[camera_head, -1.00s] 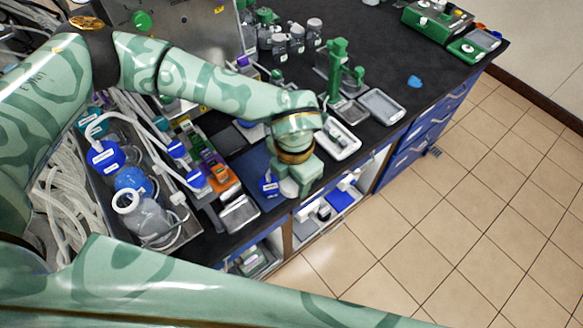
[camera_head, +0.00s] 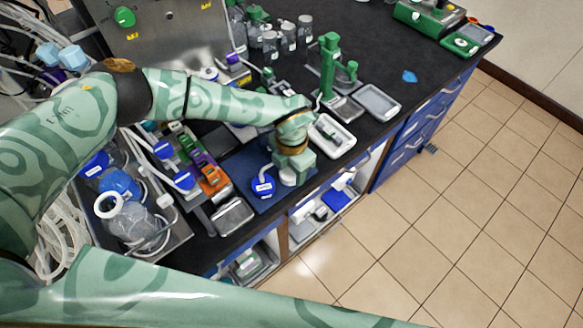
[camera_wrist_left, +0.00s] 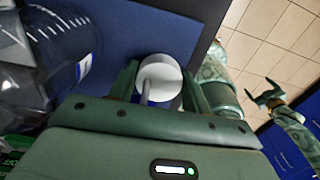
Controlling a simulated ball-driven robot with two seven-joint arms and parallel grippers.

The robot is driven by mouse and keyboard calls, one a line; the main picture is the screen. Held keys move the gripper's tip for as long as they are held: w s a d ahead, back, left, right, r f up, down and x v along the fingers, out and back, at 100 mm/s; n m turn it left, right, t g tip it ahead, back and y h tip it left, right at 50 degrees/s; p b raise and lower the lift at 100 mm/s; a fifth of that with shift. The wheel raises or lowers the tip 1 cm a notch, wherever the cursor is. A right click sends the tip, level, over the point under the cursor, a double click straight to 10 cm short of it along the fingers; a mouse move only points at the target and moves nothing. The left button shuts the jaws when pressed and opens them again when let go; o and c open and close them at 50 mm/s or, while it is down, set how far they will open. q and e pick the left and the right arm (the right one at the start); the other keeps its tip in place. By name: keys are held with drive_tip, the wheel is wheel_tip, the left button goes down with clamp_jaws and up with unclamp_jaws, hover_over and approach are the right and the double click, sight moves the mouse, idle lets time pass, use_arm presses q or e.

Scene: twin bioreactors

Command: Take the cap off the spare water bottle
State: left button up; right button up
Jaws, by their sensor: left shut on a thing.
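My left gripper (camera_head: 290,178) is over the blue mat (camera_head: 240,167) near the bench's front edge. In the left wrist view its fingers (camera_wrist_left: 160,88) are closed around a round white piece (camera_wrist_left: 158,72), which looks like a cap seen from above. The white piece shows partly below the gripper in the head view; what lies under it is hidden. A blue-capped bottle (camera_head: 263,186) stands just left of the gripper on the mat. In the left wrist view a clear bottle (camera_wrist_left: 45,55) is close at the left. My right gripper (camera_wrist_left: 262,93) shows in the wrist view, fingers apart, away from the bench.
A rack with orange and purple pieces (camera_head: 208,172) and a grey tray (camera_head: 232,215) are left of the mat. A white tray (camera_head: 332,136) and a green stand (camera_head: 328,65) are behind the gripper. Open floor (camera_head: 450,210) lies to the right.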

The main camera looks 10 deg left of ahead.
sight(291, 171)
use_arm(q)
drive_tip(key=shift+f, duration=0.15)
drive_tip(key=o, duration=1.1)
drive_tip(key=shift+r, duration=0.35)
wheel_tip(291, 171, up, 12)
drive_tip(key=shift+f+p, duration=0.2)
drive_tip(key=shift+p, duration=0.7)
